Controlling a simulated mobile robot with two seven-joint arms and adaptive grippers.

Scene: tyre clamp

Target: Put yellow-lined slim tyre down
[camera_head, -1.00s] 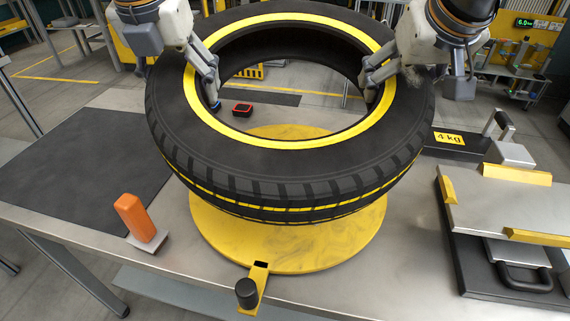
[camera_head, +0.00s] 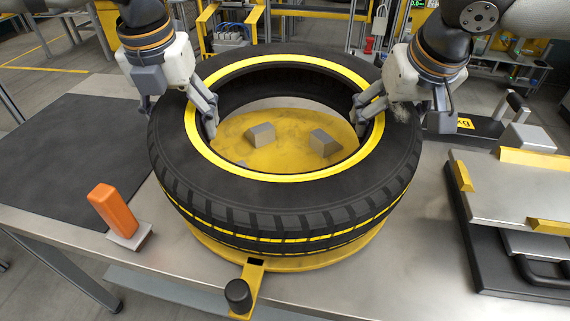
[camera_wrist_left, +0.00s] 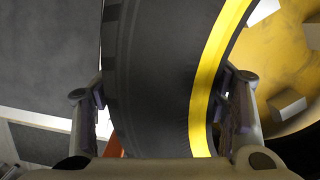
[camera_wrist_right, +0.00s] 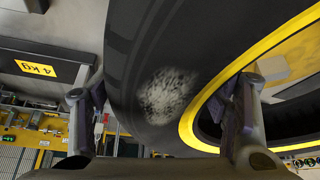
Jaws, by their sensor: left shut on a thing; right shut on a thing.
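The black tyre with yellow lines (camera_head: 285,205) lies flat over the round yellow turntable (camera_head: 262,137), whose surface and grey blocks show through the tyre's hole. Whether it touches the turntable or hangs just above it, I cannot tell. My left gripper (camera_head: 203,115) is shut on the tyre's left wall, one finger inside the hole; the left wrist view shows the wall between both fingers (camera_wrist_left: 165,110). My right gripper (camera_head: 368,112) is shut on the right wall in the same way. In the right wrist view the tyre wall between the fingers bears a pale scuffed patch (camera_wrist_right: 168,95).
An orange-handled tool (camera_head: 115,212) stands at the bench's front left, beside a dark mat (camera_head: 70,150). A black knob (camera_head: 238,295) on a yellow arm juts out in front. A metal plate with yellow blocks (camera_head: 520,190) is at the right.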

